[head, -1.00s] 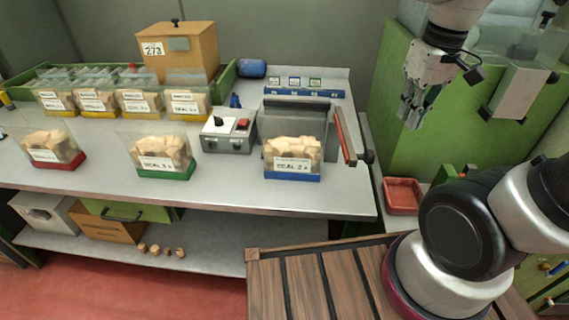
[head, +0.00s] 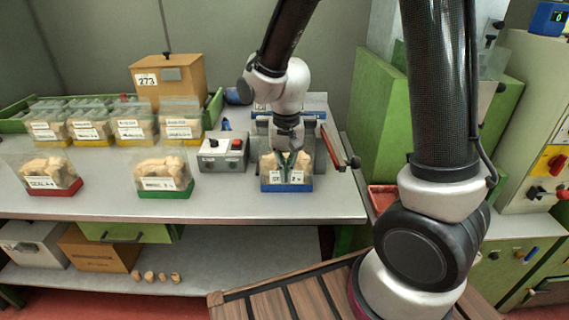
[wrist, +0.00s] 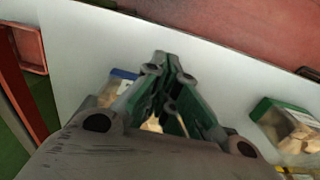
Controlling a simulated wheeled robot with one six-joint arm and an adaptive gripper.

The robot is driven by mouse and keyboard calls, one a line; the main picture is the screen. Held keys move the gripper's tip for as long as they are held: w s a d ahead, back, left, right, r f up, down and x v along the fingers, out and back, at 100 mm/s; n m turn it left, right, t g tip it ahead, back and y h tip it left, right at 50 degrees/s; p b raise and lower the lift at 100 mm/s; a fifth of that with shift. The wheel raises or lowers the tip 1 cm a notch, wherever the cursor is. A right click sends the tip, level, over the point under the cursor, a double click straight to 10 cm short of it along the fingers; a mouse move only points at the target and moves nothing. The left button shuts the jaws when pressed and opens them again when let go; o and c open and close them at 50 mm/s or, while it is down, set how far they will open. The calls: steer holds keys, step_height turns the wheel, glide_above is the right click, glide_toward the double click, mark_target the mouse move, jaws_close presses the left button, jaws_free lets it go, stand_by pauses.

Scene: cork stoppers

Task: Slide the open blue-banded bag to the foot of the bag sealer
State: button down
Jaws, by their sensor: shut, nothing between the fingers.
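The blue-banded bag (head: 272,186), clear and full of corks with a white label, stands upright near the front edge of the bench, just in front of the bag sealer. It shows partly behind my fingers in the wrist view (wrist: 123,75). The bag sealer (head: 318,150) is a grey machine with a red lever arm on its right; my wrist hides much of it. My gripper (head: 287,176) points down at the bag, its fingers shut and empty, overlapping the bag's middle in the head view. Whether they touch the bag I cannot tell. The fingers also show in the wrist view (wrist: 162,62).
A grey control box (head: 222,156) stands left of the sealer. A green-banded bag (head: 165,175) and a red-banded bag (head: 48,176) stand farther left along the bench front. Several yellow-banded bags (head: 130,126) stand behind. A red tray (head: 382,197) lies to the right.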

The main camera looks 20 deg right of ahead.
step_height(320, 180, down, 6)
steer(key=shift+d+r, duration=0.1)
steer(key=w, duration=0.1)
steer(key=w+d, duration=0.1)
steer(key=w, duration=0.1)
steer(key=shift+w, duration=0.1)
steer(key=shift+w+d, duration=0.15)
steer(key=shift+w, duration=0.2)
steer(key=w, duration=0.2)
steer(key=w+d, duration=0.1)
steer(key=w, duration=0.2)
steer(key=w+d, duration=0.1)
steer(key=w, duration=0.1)
steer(key=shift+w+d, duration=0.2)
